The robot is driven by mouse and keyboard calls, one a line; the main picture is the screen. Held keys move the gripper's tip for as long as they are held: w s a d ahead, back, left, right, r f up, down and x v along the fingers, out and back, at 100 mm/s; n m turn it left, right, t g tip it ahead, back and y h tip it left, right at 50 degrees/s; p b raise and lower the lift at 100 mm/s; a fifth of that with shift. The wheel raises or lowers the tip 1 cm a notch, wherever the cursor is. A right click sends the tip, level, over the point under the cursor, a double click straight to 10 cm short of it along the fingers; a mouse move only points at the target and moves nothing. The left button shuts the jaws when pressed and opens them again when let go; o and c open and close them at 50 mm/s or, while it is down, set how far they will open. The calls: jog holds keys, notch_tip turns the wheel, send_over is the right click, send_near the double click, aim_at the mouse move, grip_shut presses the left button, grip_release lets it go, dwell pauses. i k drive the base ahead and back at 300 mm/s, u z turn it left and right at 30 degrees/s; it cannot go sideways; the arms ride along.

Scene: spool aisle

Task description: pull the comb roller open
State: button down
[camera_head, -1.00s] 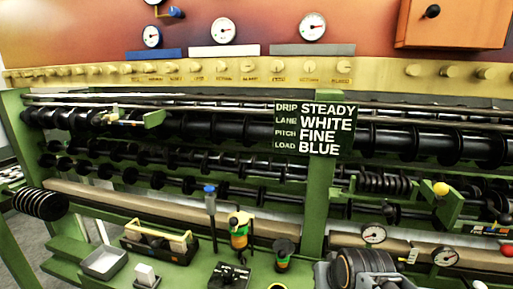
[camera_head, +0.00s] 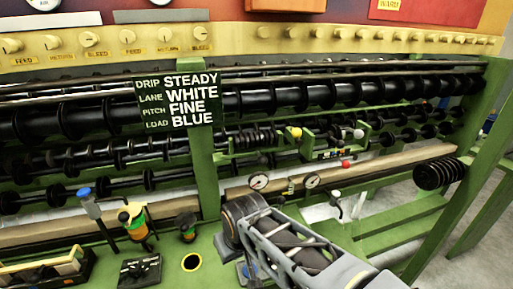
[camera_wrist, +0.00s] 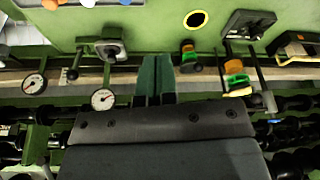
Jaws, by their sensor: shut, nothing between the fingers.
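Long black rollers with spaced discs (camera_head: 290,98) run across the green machine frame in several rows. A green bracket (camera_head: 310,149) in front of them carries a yellow knob (camera_head: 295,132), a white knob (camera_head: 358,134) and a red knob (camera_head: 346,164). A cluster of closely set discs (camera_head: 255,138) lies just left of it. I cannot tell which part is the comb roller. My gripper (camera_wrist: 156,62) shows in the wrist view as two dark green fingers, shut and empty, apart from any roller. In the head view my arm hides part of the bench, and my fingertips are not seen.
A sign (camera_head: 175,100) hangs on a green post. Two dial gauges (camera_head: 259,181) stand before the beige rail (camera_head: 400,160). The green bench (camera_head: 205,245) holds a blue-capped tool (camera_head: 88,202), a yellow-green bottle (camera_head: 135,222) and a yellow-rimmed hole (camera_head: 192,262). Open floor lies at right.

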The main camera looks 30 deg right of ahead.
aim_at(270, 137)
jog(key=z, duration=1.4)
jog(key=k, duration=0.75)
jog(key=u, duration=1.2)
jog(key=i, duration=0.5)
jog(key=z, duration=0.05)
